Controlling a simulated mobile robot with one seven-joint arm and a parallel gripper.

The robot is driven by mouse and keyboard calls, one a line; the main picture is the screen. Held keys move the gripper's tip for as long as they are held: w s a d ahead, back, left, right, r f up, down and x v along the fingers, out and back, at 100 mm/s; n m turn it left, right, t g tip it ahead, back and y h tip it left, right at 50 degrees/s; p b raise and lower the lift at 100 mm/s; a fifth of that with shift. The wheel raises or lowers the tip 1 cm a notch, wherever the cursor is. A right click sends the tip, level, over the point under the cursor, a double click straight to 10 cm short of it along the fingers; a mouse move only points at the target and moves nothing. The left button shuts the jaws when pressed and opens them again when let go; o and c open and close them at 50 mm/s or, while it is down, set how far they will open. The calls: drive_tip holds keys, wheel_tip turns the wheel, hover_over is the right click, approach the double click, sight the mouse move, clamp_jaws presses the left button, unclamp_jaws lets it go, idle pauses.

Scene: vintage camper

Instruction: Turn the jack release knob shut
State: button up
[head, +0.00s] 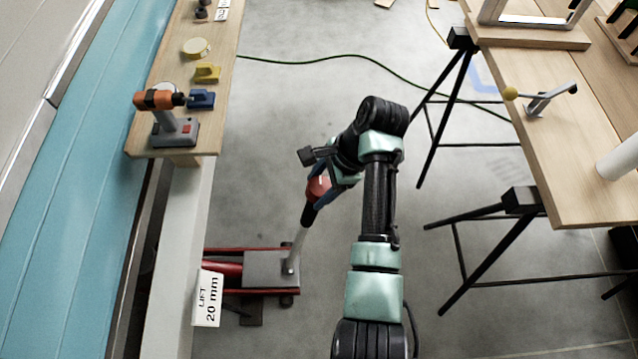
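A red floor jack (225,273) with a grey plate stands on the floor at lower centre-left, partly under the camper's side. Its grey handle (298,247) rises at a tilt to a black grip and a red knob (316,187) at the top. My gripper (326,190) is at the red knob, with a dark blue finger on the knob's right side. The other finger is hidden, so I cannot tell whether the gripper is closed on the knob or only beside it. The knob is partly covered by my wrist.
A wooden shelf (215,62) at left carries an orange drill (158,100), a blue block (201,98) and a yellow block (207,73). A "LIFT 20 mm" card (208,298) is by the jack. A trestle table (545,150) stands at right. A green cable (330,60) crosses the otherwise open floor.

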drive_tip(key=c, duration=0.7)
drive_tip(key=shift+r+n, duration=0.1)
drive_tip(key=shift+n, duration=0.3)
drive_tip(key=n+p, duration=0.2)
drive_tip(key=n, duration=0.1)
drive_tip(key=shift+n+g, duration=0.3)
drive_tip(key=shift+g, duration=0.1)
drive_tip(key=n+g+p, duration=0.1)
drive_tip(key=n, duration=0.3)
drive_tip(key=shift+d+n+h, duration=0.1)
drive_tip(key=shift+n+h, duration=0.2)
drive_tip(key=n+h, duration=0.1)
drive_tip(key=n, duration=0.3)
drive_tip(key=shift+n, duration=0.3)
drive_tip(key=n+p, duration=0.1)
drive_tip(key=n, duration=0.3)
drive_tip(key=shift+d+n+g+h, duration=0.15)
drive_tip(key=shift+n+g+h, duration=0.15)
drive_tip(key=shift+g+h, duration=0.1)
